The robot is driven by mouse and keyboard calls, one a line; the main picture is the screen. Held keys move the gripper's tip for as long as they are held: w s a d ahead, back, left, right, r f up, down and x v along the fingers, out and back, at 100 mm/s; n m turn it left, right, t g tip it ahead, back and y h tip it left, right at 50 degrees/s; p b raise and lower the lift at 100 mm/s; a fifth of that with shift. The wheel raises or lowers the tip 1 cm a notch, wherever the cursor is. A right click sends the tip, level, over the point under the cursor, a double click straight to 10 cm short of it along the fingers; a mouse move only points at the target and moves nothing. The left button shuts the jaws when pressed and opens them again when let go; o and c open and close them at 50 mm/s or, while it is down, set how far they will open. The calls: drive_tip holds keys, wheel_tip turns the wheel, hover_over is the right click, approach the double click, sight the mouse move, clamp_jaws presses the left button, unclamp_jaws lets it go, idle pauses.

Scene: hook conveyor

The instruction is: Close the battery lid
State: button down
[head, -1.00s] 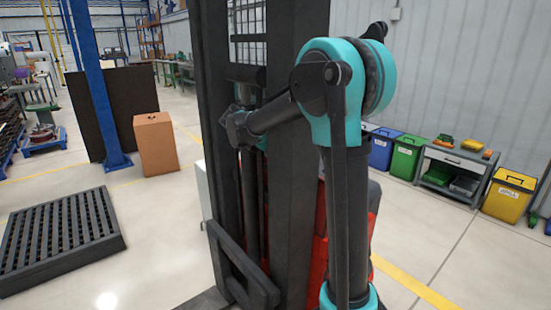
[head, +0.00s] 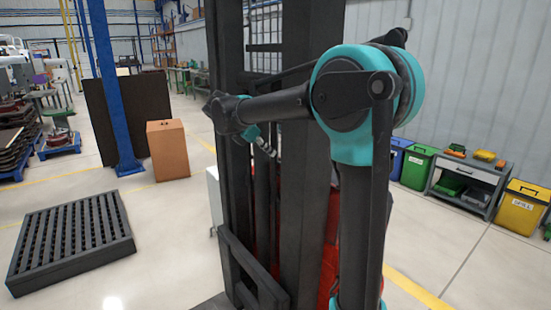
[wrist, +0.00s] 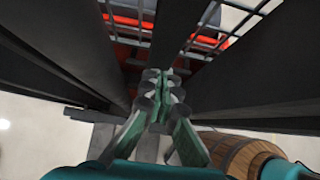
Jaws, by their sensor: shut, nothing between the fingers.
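A forklift stands ahead, with a tall dark mast (head: 308,150) and a red body (head: 328,260) behind it. I cannot make out the battery lid in either view; the mast and my arm cover much of the red body. My gripper (head: 270,150) is at the mast, at the end of my raised arm, pointing down and to the right. In the wrist view my gripper (wrist: 158,82) has its green fingers together, empty, between dark mast beams. Red parts (wrist: 130,25) and a wire grille (wrist: 185,52) show beyond the fingertips.
A black slatted pallet (head: 70,240) lies on the floor at left, with a cardboard box (head: 167,150) and a blue post (head: 113,95) behind. Bins and a grey cart (head: 468,180) line the right wall. A wooden barrel (wrist: 238,150) shows in the wrist view.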

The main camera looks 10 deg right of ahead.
drive_tip(key=y, duration=0.1)
approach(274, 159)
wheel_tip(274, 159, down, 4)
drive_tip(key=shift+w+d+f+g, duration=0.1)
drive_tip(key=shift+w+d+g, duration=0.05)
drive_tip(key=shift+w+d, duration=0.5)
drive_tip(key=shift+w+d+g, duration=0.15)
drive_tip(key=shift+w+d, duration=0.35)
drive_tip(key=shift+d, duration=0.35)
drive_tip(key=shift+d, duration=0.1)
